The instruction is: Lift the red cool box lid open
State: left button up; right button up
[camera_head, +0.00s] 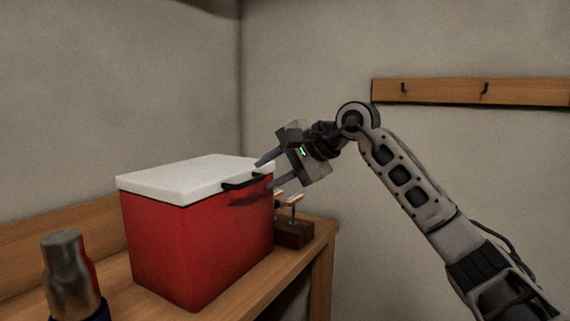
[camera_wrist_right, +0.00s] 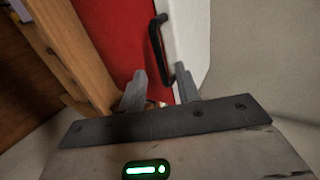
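The red cool box (camera_head: 195,245) stands on a wooden bench with its white lid (camera_head: 190,175) shut. A black handle (camera_head: 243,182) sits on the lid's front edge, at the right. My right gripper (camera_head: 262,174) is open at that edge, its fingers apart and pointing toward the handle. In the right wrist view the handle (camera_wrist_right: 158,50) runs along the join of the red body (camera_wrist_right: 110,35) and the white lid (camera_wrist_right: 188,40). The open fingers (camera_wrist_right: 160,92) are just short of or around its near end; I cannot tell if they touch it. My left gripper is not in view.
The wooden bench (camera_head: 262,296) carries the box. A hook rail (camera_head: 450,92) is on the right wall.

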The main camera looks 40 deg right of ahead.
aim_at(254, 182)
jog(key=p+x, duration=0.1)
jog(key=x, duration=0.3)
jog(key=shift+w+a+f, duration=0.15)
jog(key=shift+w+a, duration=0.05)
jog(key=shift+w, duration=0.15)
jog(key=shift+w+a+f, duration=0.15)
jog(key=shift+w+f, duration=0.1)
jog(key=shift+f, duration=0.05)
jog(key=shift+w+a+f, duration=0.1)
jog(key=shift+w+f, duration=0.05)
jog(key=shift+f, duration=0.1)
jog(key=shift+w+a, duration=0.1)
grip_shut()
jog(key=shift+f, duration=0.1)
